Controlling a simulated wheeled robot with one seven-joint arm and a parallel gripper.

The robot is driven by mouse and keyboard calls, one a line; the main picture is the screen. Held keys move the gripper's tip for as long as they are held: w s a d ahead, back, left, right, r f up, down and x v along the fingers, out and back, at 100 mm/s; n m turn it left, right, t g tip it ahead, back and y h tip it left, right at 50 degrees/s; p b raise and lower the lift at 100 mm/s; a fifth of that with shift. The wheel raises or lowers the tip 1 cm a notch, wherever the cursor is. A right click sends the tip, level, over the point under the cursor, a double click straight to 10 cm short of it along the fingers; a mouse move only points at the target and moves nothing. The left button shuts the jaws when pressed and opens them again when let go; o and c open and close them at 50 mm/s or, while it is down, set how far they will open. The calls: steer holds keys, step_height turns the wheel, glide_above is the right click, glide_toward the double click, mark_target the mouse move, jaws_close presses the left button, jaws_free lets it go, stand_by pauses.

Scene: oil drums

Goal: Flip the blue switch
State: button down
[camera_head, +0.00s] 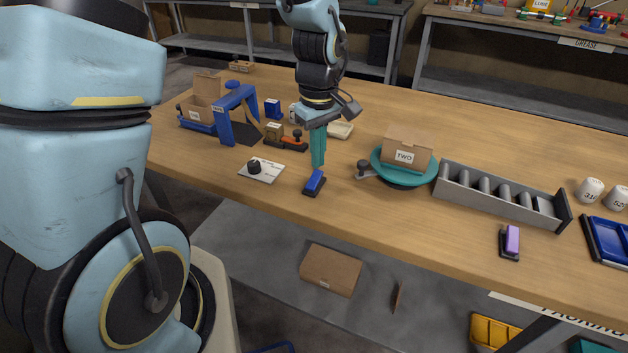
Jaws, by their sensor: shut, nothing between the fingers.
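The blue switch (313,182) is a small blue rocker on a black base near the front edge of the wooden table. My gripper (318,167) points down with its teal fingers closed together and empty. The fingertips are right at the far upper end of the blue rocker. I cannot tell whether they touch it. The rocker looks tilted, with part of it behind the fingertips hidden.
A white plate with a black knob (261,170) lies left of the switch. A teal turntable (402,178) carries a box marked TWO (406,155) to the right. A purple switch (511,240) and a grey slotted rack (497,195) stand farther right. A blue arch (237,112) stands at left.

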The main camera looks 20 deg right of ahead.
mark_target(318, 173)
steer(key=shift+f+b, duration=0.8)
steer(key=shift+f, duration=0.35)
stand_by(0.8)
steer(key=shift+r, duration=0.1)
step_height(318, 173, up, 7)
steer(key=p, duration=0.6)
stand_by(0.5)
steer(key=a+r+m, duration=0.2)
steer(key=a, duration=1)
steer(key=w+a+r+m+t, duration=0.1)
steer(key=a+r+m, duration=0.1)
steer(key=a, duration=1.1)
steer(key=shift+a+r+m+t, duration=0.2)
steer(key=shift+r+m+t, duration=0.1)
steer(key=shift+r, duration=0.45)
